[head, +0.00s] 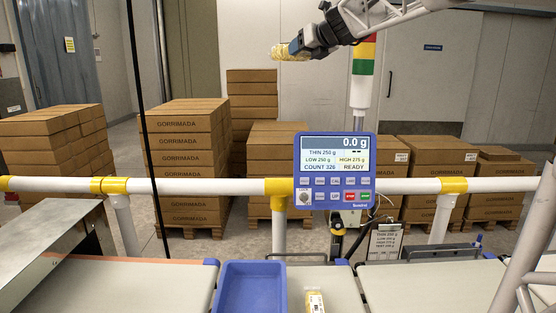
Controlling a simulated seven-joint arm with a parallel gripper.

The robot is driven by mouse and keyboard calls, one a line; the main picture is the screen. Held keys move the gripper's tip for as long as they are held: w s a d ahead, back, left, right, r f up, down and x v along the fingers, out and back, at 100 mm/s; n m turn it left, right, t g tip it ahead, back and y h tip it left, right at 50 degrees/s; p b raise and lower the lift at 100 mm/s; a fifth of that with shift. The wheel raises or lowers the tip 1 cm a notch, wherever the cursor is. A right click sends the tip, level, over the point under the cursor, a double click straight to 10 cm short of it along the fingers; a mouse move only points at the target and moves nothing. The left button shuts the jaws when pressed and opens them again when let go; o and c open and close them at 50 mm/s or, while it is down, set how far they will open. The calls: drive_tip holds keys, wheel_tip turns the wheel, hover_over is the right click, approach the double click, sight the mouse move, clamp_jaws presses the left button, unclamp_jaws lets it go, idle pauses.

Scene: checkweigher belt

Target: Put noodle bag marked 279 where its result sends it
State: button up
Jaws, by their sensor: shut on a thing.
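My gripper (298,47) is high at the top centre, reaching in from the upper right. It is shut on a noodle bag (284,52), pale yellow, held sideways well above the rail. No mark is readable on the held bag. The blue checkweigher display (335,170) on the rail reads 0.0 g, LOW 250 g, HIGH 275 g, COUNT 326, READY. A second yellow and white pack (315,302) lies on the short middle belt (340,283) at the bottom edge, partly cut off; its mark is not legible.
An empty-looking blue bin (230,270) stands left of the middle belt, partly cut off. Belts lie left (140,285) and right (420,285). A white rail (220,187) with yellow joints crosses the view. A light tower (364,70) stands near my arm. Carton stacks (185,150) stand behind.

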drive_tip(key=s+a+f, duration=0.2)
drive_tip(key=a+f, duration=0.9)
drive_tip(key=a, duration=0.1)
drive_tip(key=s+a+f, duration=0.2)
drive_tip(key=a+f, duration=0.9)
drive_tip(key=a, duration=0.1)
drive_tip(key=s+a+f, duration=0.7)
drive_tip(key=a+f, duration=0.3)
drive_tip(key=f, duration=0.2)
drive_tip(key=s+a+f, duration=0.8)
drive_tip(key=a+f, duration=0.3)
drive_tip(key=f, duration=0.1)
drive_tip(key=shift+a+f+n+g+y, duration=0.2)
drive_tip(key=shift+f+n+g+y, duration=0.1)
drive_tip(key=shift+n+y, duration=0.1)
drive_tip(key=shift+s+d, duration=0.15)
idle(0.5)
drive_tip(key=s+d+f+m+t+h, duration=0.1)
drive_tip(key=s+d+f+m+h, duration=0.1)
drive_tip(key=s+d, duration=0.7)
drive_tip(key=s+d+f+m+t+h, duration=0.1)
drive_tip(key=s+d+f+m+h, duration=0.1)
drive_tip(key=s+d, duration=0.8)
drive_tip(key=s+d+f+m+t+h, duration=0.1)
drive_tip(key=s+d+f+m+h, duration=0.2)
drive_tip(key=s+d, duration=0.6)
drive_tip(key=d, duration=0.9)
drive_tip(key=shift+s+d+f+h, duration=0.25)
drive_tip(key=shift+d+h, duration=0.05)
drive_tip(key=shift+h, duration=0.1)
